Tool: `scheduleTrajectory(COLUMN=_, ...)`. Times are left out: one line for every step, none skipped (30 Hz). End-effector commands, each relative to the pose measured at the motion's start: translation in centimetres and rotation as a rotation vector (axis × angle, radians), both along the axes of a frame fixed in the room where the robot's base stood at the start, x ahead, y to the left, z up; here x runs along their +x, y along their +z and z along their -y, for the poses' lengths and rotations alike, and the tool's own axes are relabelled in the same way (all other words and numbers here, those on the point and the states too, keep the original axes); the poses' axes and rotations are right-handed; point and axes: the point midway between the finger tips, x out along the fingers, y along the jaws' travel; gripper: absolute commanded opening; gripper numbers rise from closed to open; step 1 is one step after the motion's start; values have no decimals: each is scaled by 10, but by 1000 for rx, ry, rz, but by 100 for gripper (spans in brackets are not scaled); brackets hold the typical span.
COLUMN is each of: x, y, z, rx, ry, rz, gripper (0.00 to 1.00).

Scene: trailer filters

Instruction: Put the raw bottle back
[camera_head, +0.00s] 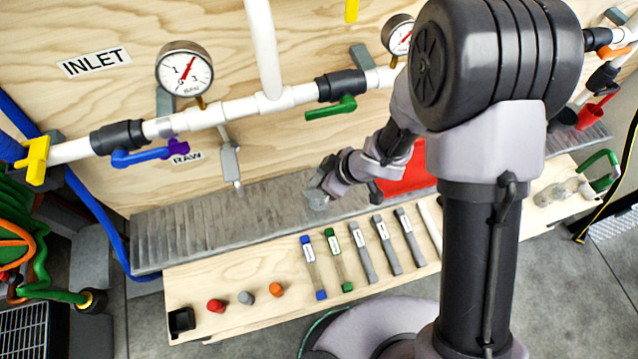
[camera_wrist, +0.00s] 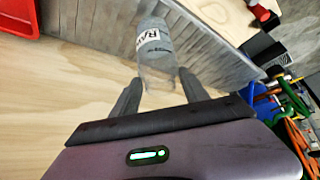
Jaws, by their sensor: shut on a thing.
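The raw bottle (camera_wrist: 157,62) is a clear bottle with a white label reading "RAW". My gripper (camera_wrist: 158,88) is shut on it, with one dark finger on each side in the wrist view. In the head view my gripper (camera_head: 318,192) is small and holds the bottle (camera_head: 317,202) in front of the plywood wall, over or near the grey ribbed ledge; the exact height is hard to tell. The RAW sign (camera_head: 187,158) is on the wall to the left, beside a grey sampling spout (camera_head: 230,163).
A wooden shelf (camera_head: 200,270) in front holds red, grey and orange caps (camera_head: 247,298) and several labelled strips (camera_head: 362,255). Clear bottles or cups (camera_head: 562,192) stand at its right end. A red bin (camera_head: 405,178) is behind my arm. White pipes with valves (camera_head: 215,115) run along the wall.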

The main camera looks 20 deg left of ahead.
Motion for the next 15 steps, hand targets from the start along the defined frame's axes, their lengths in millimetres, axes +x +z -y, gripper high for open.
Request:
scheduleTrajectory(x=6, y=0, z=-2, rx=1, ry=-1, rz=1, gripper=0)
scheduleTrajectory(x=8, y=-1, z=-2, rx=0, ry=-1, rz=1, gripper=0)
scheduleTrajectory(x=10, y=-5, z=-3, rx=0, ry=-1, rz=-1, gripper=0)
scheduleTrajectory(x=10, y=-9, z=-3, rx=0, ry=-1, rz=-1, gripper=0)
scheduleTrajectory(x=10, y=-15, z=-3, rx=-1, ry=0, rz=-1, gripper=0)
scheduleTrajectory(x=10, y=-25, z=-3, rx=-1, ry=0, rz=-1, gripper=0)
scheduleTrajectory(x=10, y=-32, z=-3, rx=-1, ry=0, rz=-1, gripper=0)
scheduleTrajectory(x=10, y=-38, z=-3, rx=-1, ry=0, rz=-1, gripper=0)
scheduleTrajectory(x=10, y=-43, z=-3, rx=-1, ry=1, rz=-1, gripper=0)
scheduleTrajectory(x=10, y=-42, z=-3, rx=0, ry=1, rz=0, gripper=0)
scheduleTrajectory(x=10, y=-40, z=-3, rx=0, ry=1, rz=0, gripper=0)
scheduleTrajectory(x=10, y=-38, z=-3, rx=0, ry=1, rz=0, gripper=0)
scheduleTrajectory(x=10, y=-37, z=-3, rx=0, ry=1, rz=0, gripper=0)
scheduleTrajectory(x=9, y=-37, z=-3, rx=0, ry=1, rz=0, gripper=0)
scheduleTrajectory(x=9, y=-37, z=-3, rx=0, ry=1, rz=0, gripper=0)
